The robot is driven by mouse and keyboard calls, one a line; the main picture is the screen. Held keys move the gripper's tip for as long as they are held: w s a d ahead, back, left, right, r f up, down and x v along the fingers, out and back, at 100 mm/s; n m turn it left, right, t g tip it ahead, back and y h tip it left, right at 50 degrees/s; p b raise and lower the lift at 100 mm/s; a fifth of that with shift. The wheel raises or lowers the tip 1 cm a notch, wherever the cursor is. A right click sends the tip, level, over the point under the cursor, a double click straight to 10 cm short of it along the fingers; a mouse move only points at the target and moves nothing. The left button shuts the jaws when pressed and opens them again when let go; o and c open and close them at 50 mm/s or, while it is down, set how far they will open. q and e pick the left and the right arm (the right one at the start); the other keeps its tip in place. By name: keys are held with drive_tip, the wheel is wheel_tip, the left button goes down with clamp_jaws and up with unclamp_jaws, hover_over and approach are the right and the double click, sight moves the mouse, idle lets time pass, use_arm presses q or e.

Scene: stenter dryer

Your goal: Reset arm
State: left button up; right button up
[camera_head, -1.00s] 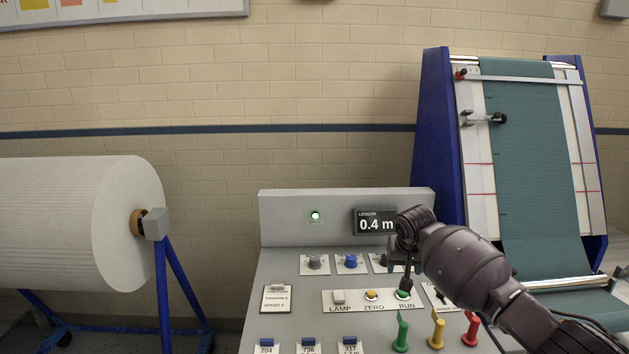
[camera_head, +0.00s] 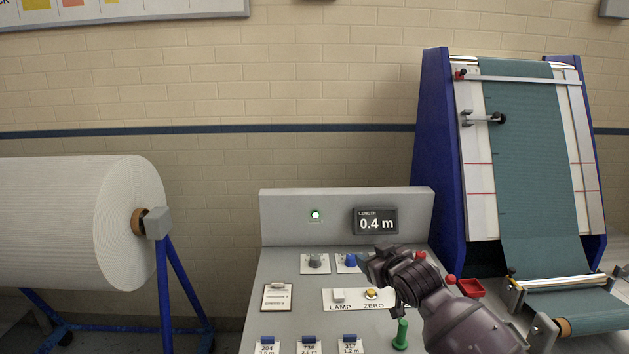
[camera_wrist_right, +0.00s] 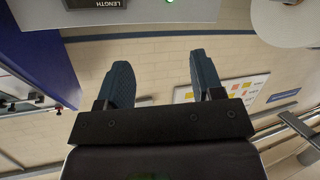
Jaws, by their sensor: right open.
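My right arm (camera_head: 408,280) reaches in from the lower right over the grey control panel (camera_head: 262,292). Its fingers are mostly hidden in the head view. In the right wrist view my right gripper (camera_wrist_right: 162,78) has its two dark fingers spread apart with nothing between them. That view is upside down, with the panel's edge at the top and the brick wall beyond the fingers. The arm covers the RUN button area and part of the knobs. My left gripper is not in view.
The length display (camera_head: 376,221) reads 0.4 m beside a lit green lamp (camera_head: 315,215). A white roll (camera_head: 60,220) is at left; a blue-framed machine (camera_head: 440,150) with green cloth (camera_head: 535,170) is at right.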

drive_tip(key=s+d+f+m+h, duration=0.1)
drive_tip(key=s+d+f, duration=0.3)
drive_tip(key=s+f, duration=0.5)
drive_tip(key=s+d+f+m+g+h, duration=0.1)
drive_tip(key=s+d+f, duration=0.4)
drive_tip(key=s, duration=1.3)
drive_tip(key=s+d+f+m+g+h, duration=0.1)
drive_tip(key=s+d+f+m+h, duration=0.1)
drive_tip(key=s+f, duration=1)
drive_tip(key=s+d+m, duration=0.1)
drive_tip(key=s+d, duration=0.1)
drive_tip(key=shift+d+f+h, duration=0.3)
drive_tip(key=shift+d+h, duration=0.05)
drive_tip(key=shift+h, duration=0.05)
drive_tip(key=shift+w, duration=0.1)
